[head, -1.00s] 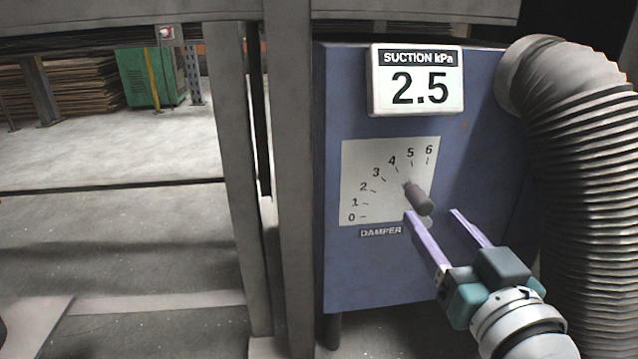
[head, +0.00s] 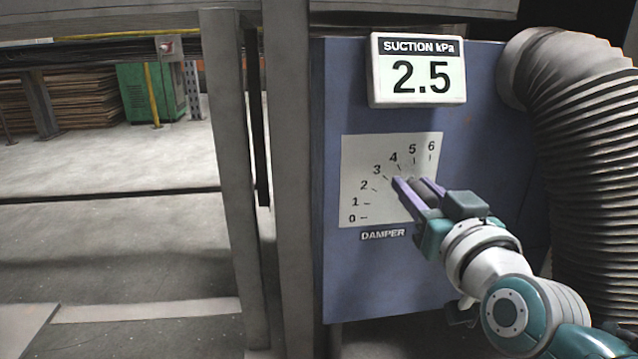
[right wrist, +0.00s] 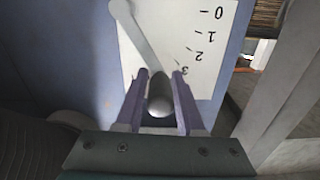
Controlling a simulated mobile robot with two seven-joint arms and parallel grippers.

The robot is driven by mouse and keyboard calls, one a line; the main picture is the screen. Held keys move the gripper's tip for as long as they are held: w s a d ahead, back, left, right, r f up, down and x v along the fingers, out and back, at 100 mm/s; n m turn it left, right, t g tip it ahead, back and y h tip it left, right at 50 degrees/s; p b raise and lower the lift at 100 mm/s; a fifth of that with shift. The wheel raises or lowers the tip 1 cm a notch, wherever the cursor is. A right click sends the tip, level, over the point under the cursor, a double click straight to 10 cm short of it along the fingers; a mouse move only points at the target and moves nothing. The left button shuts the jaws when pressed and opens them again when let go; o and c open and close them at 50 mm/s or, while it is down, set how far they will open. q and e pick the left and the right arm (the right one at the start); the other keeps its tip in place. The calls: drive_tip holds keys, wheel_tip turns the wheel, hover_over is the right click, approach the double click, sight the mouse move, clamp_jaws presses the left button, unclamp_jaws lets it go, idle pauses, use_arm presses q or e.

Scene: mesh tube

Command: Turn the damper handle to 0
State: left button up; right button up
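The damper handle is a grey lever (right wrist: 138,38) with a round-ended grey knob (right wrist: 160,95) sticking out. It stands in front of a white dial (head: 352,165) marked 0 to 6, pointing to around 4 to 5; the exact mark is hard to read. My right gripper (head: 407,182) is at the dial. In the right wrist view my right gripper's (right wrist: 160,73) purple fingers stand either side of the knob, with narrow gaps showing, so it is open around it. In the head view the fingers partly cover the knob. My left gripper is not in view.
A suction display (head: 417,70) above the dial reads 2.5 kPa. The dial is on a blue cabinet (head: 365,280). A thick ribbed hose (head: 585,150) hangs close on the right. Grey posts (head: 290,200) stand on the left. Open floor lies further left.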

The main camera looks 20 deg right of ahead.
clamp_jaws()
drive_tip(key=shift+f, duration=0.15)
idle(0.9)
